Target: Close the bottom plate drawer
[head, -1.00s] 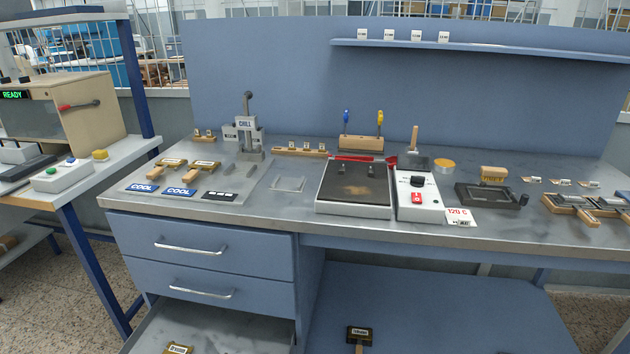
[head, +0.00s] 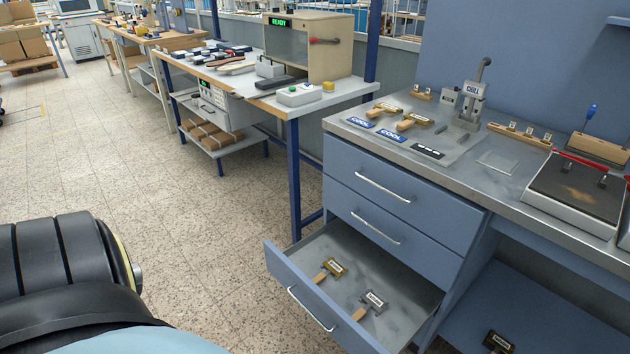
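The bottom plate drawer (head: 395,290) of the blue bench cabinet is pulled out toward the lower left. Its front carries a silver bar handle (head: 310,309). Two stamping plates with wooden handles lie inside: a brass one (head: 331,268) and a greyer one (head: 373,301). The two drawers above, the middle one (head: 350,212) and the top one (head: 400,195), are shut. Part of my own arm shows at the lower left, but neither gripper is in view.
The bench top (head: 478,179) above holds cooling pads, tools and a hot plate (head: 575,190). A side table (head: 350,95) with a READY oven (head: 312,50) stands behind to the left. Another plate (head: 498,342) lies on the low shelf. The floor (head: 200,230) left of the drawer is clear.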

